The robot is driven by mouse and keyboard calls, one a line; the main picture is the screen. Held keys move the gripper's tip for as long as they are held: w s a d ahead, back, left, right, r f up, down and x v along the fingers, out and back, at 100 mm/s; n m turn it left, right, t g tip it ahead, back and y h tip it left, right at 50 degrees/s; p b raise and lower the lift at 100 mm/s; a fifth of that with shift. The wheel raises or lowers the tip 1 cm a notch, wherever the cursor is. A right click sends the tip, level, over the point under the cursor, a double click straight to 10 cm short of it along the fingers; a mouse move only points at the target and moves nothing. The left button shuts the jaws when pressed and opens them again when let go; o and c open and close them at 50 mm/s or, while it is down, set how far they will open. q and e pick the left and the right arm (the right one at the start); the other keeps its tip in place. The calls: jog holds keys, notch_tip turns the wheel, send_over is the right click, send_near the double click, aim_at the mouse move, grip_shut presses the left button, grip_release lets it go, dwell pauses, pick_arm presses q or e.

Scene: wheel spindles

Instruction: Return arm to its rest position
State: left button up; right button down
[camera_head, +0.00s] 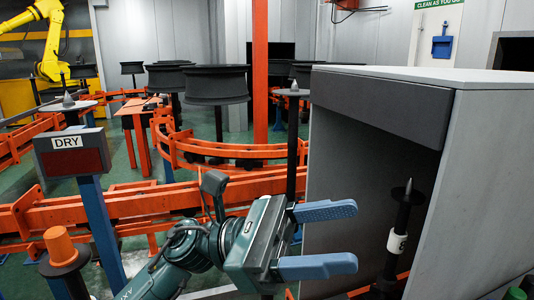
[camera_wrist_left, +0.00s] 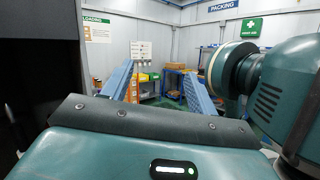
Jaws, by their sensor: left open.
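My left gripper (camera_head: 325,238) comes in from the lower left in the head view, in front of the grey booth (camera_head: 477,180). Its two blue fingers are apart with nothing between them, pointing right toward the booth's open side. In the left wrist view the fingers (camera_wrist_left: 157,92) also stand wide apart and empty, with only the distant room between them. My right gripper shows in neither view.
A dark spindle (camera_head: 403,222) with a pointed tip stands inside the booth. An orange rail (camera_head: 130,207) runs behind my left arm. Dark wheels on posts (camera_head: 215,84) stand further back. A DRY sign (camera_head: 72,152) on a blue post is at left.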

pick_arm(q)
jog(key=w+a+f+m+t+y+p, duration=0.1)
jog(key=w+a+f+m+t+y, duration=0.25)
jog(key=m+t, duration=0.65)
jog(key=w+a+f+m+t+y, duration=0.1)
jog(key=w+a+f+m+t, duration=0.25)
jog(key=f+m+t, duration=0.6)
jog(key=w+a+f+m+t+y+p, duration=0.1)
jog(key=w+a+f+m+t+y, duration=0.25)
jog(key=m+t, duration=0.65)
jog(key=s+a+f+n+g+y, duration=0.2)
jog(key=a+f+n+g+y, duration=0.1)
jog(key=f, duration=0.5)
jog(key=s+a+f+n+g+y, duration=0.3)
jog(key=f+n, duration=0.3)
jog(key=f, duration=0.2)
jog(key=shift+a+y, duration=0.5)
jog(key=s+a+f+n+g, duration=0.1)
jog(key=s+f+n, duration=0.1)
jog(key=s+f, duration=0.1)
jog(key=s+a+f+n+g+y, duration=0.1)
jog(key=s+f+g, duration=0.1)
jog(key=s+f, duration=0.1)
jog(key=s+a+f+n+g+y, duration=0.1)
jog(key=s+f+n+g, duration=0.1)
jog(key=s+f, duration=0.2)
jog(key=shift+s+a+n+p, duration=0.1)
jog(key=shift+a+n+p, duration=0.15)
jog(key=shift+n+p, duration=0.1)
